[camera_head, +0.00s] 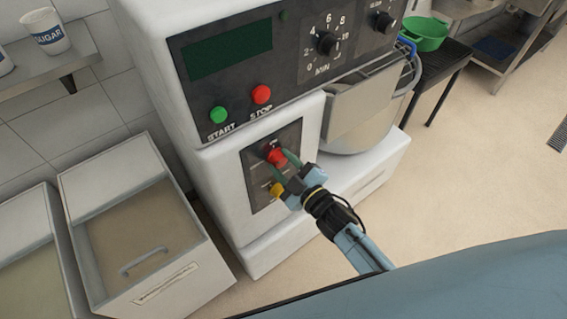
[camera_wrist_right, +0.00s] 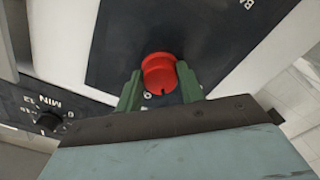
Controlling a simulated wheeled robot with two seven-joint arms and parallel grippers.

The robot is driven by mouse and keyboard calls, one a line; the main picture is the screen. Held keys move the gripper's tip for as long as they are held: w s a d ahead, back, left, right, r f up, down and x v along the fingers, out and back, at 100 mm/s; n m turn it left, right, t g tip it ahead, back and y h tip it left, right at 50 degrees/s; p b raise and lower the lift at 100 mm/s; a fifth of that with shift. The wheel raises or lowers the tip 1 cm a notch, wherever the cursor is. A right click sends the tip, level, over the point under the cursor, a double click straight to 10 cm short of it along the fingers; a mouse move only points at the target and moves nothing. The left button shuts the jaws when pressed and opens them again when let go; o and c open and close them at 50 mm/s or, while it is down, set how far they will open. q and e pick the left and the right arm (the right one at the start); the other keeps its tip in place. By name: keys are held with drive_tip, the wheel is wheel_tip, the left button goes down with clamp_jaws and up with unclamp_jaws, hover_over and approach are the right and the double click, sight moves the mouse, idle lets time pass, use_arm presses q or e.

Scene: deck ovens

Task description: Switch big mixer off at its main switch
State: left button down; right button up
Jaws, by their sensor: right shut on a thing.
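The big mixer (camera_head: 225,168) is a tall white machine with a dark control panel at the top and a smaller dark switch plate (camera_head: 288,138) lower on its front. The red main switch knob (camera_head: 276,156) sits on that plate. It also shows in the right wrist view as a red round knob (camera_wrist_right: 159,72). My right gripper (camera_head: 282,163) is shut on the knob, with one green finger on each side of it. The knob's exact pointer position cannot be read. My left gripper is not in view.
A green START button (camera_head: 218,115) and a red STOP button (camera_head: 262,94) sit above the plate. A yellow part (camera_head: 276,188) is just below the knob. The mixer's metal bowl (camera_head: 362,128) is at right. Bins (camera_head: 140,225) stand at left.

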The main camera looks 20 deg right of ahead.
drive_tip(key=n, duration=0.4)
drive_tip(key=shift+n, duration=0.3)
drive_tip(key=n+b, duration=0.1)
drive_tip(key=n, duration=0.3)
drive_tip(key=shift+r+n, duration=0.1)
drive_tip(key=shift+n, duration=0.3)
drive_tip(key=shift+b, duration=0.3)
drive_tip(key=o, duration=1)
drive_tip(key=shift+s, duration=0.1)
drive_tip(key=v, duration=1.3)
drive_tip(key=shift+s+r, duration=0.1)
